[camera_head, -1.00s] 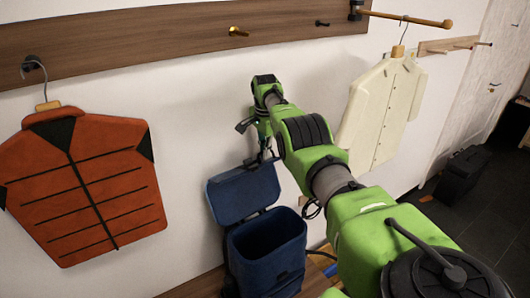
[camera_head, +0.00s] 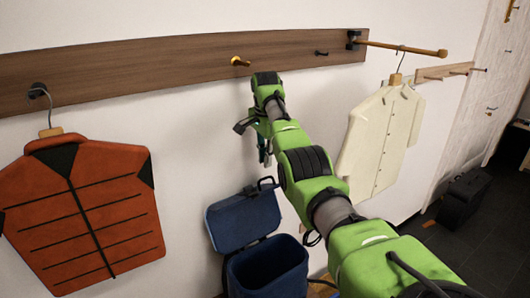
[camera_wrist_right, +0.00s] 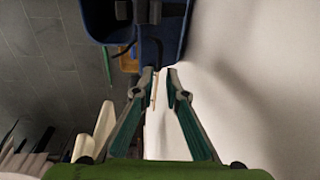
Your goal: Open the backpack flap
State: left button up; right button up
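The blue backpack (camera_head: 268,272) stands below the wall rail with its top opening showing. Its flap (camera_head: 243,222) is raised and leans back toward the wall, with a dark loop handle on its upper edge. My right gripper (camera_head: 265,160) is just above the flap's upper edge, pointing down, and looks apart from it. In the right wrist view the two fingers of the gripper (camera_wrist_right: 161,71) are spread with nothing between them, and blue parts of the backpack (camera_wrist_right: 98,20) show beyond the tips. My left gripper is not in view.
An orange jacket (camera_head: 85,210) hangs at the left and a cream shirt (camera_head: 380,135) at the right. The wooden rail (camera_head: 150,60) with hooks runs above my gripper. A dark case (camera_head: 463,195) stands on the floor at the right.

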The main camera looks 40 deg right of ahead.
notch_tip(320, 180, up, 3)
jog(key=shift+s+a+f, duration=0.15)
jog(key=shift+s+f, duration=0.1)
jog(key=shift+f, duration=0.05)
dwell(0.5)
